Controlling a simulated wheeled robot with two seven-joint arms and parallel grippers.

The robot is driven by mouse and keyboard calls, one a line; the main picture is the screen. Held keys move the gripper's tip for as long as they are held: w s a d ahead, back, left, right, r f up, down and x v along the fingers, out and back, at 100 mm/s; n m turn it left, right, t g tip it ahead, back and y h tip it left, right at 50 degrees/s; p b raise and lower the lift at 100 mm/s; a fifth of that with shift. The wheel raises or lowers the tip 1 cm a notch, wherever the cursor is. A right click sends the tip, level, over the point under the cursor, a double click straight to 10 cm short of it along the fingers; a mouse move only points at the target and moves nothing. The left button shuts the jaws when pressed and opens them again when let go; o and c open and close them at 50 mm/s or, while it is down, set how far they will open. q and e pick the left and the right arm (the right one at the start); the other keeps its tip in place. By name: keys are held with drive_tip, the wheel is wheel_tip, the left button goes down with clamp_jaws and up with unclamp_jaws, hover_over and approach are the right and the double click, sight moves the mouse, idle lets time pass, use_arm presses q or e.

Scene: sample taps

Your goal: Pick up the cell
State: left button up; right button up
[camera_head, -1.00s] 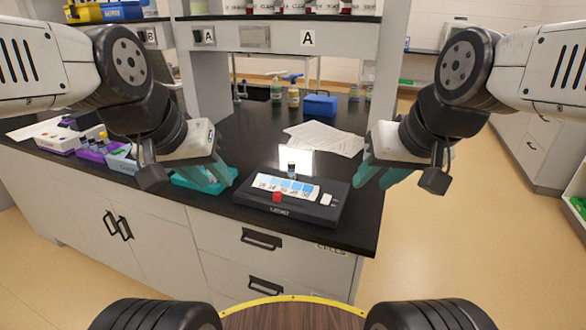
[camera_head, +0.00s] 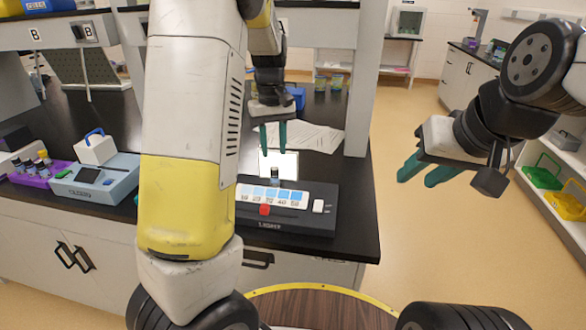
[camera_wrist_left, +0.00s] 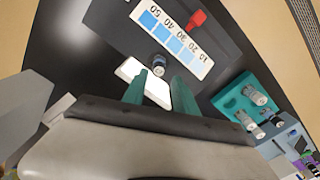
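The cell (camera_head: 275,173) looks like a small dark-capped vial, standing upright at the back edge of a black device (camera_head: 300,222) with a strip of blue numbered squares. My left gripper (camera_head: 273,148) is above the cell, pointing down, its teal fingers apart and empty. In the left wrist view the cell (camera_wrist_left: 160,63) shows just beyond the gap between the open fingertips (camera_wrist_left: 159,78), not touching them as far as I can tell. My right gripper (camera_head: 424,172) is open and empty, off to the right over the floor.
A white lit plate (camera_head: 287,160) stands behind the cell. Papers (camera_head: 315,138) lie behind it on the black bench. A teal rack with vials (camera_wrist_left: 250,100) is beside the device in the wrist view. A grey-blue instrument (camera_head: 95,178) stands at left. A shelf post (camera_head: 363,85) rises behind.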

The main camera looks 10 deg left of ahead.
sight(275, 168)
use_arm(q)
drive_tip(key=f, duration=0.7)
drive_tip(key=shift+w+f, duration=0.25)
drive_tip(key=shift+f, duration=0.15)
drive_tip(key=shift+c, duration=0.4)
clamp_jaws()
